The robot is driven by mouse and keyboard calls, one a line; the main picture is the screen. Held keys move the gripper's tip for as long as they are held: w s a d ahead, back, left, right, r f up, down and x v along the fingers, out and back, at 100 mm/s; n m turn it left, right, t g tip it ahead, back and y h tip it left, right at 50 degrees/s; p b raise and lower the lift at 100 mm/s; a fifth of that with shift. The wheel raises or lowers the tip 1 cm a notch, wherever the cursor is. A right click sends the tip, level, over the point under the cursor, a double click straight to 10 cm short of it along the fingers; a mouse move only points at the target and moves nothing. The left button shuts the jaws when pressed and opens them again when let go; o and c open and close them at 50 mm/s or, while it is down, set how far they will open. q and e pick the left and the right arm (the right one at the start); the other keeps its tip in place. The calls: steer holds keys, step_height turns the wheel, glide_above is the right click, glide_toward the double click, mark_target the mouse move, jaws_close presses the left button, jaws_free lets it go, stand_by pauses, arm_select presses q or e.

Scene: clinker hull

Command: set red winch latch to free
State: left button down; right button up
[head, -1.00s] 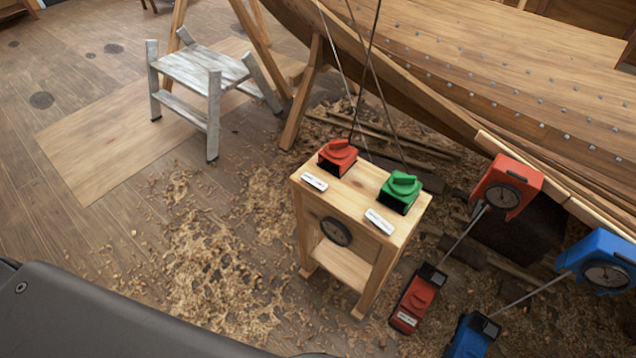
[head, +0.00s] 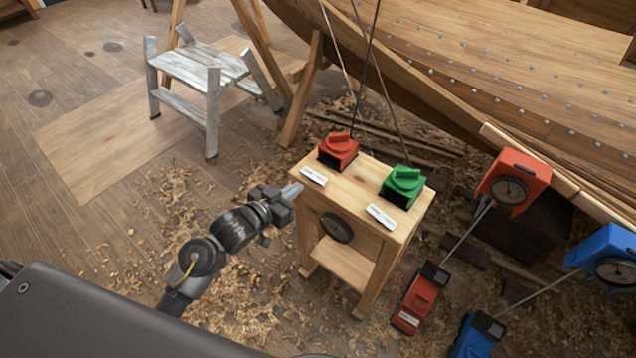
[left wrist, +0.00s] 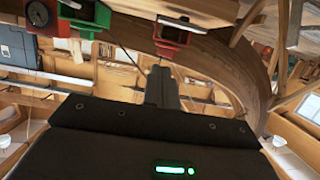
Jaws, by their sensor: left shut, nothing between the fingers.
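The red winch (head: 338,154) sits on top of a small wooden stand (head: 352,182), at its back left, with a raised red latch (head: 340,139) on it. A white label (head: 313,176) lies in front of it; its text is too small to read. My left gripper (head: 293,190) is shut and empty, just left of the stand's top and apart from the red winch. In the left wrist view my shut fingers (left wrist: 161,85) point toward the stand, and a red housing (left wrist: 181,27) shows above them. My right gripper is not in view.
A green winch (head: 403,186) with its own label (head: 381,216) shares the stand top. Ropes run up behind both winches. Red (head: 513,182) and blue (head: 608,257) gauge units stand right. A grey step stool (head: 205,75) is back left. The hull (head: 500,65) overhangs behind.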

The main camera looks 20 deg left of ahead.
arm_select(q)
steer(key=shift+r, duration=0.6)
steer(key=shift+d, duration=0.1)
steer(key=p, duration=0.1)
glide_above(318, 181)
steer(key=s, duration=0.2)
step_height(318, 181, down, 2)
steer(key=f, duration=0.2)
steer(key=f+p, duration=0.1)
steer(key=shift+w+d+f, duration=0.15)
steer(key=shift+d+f, duration=0.1)
steer(key=shift+f, duration=0.55)
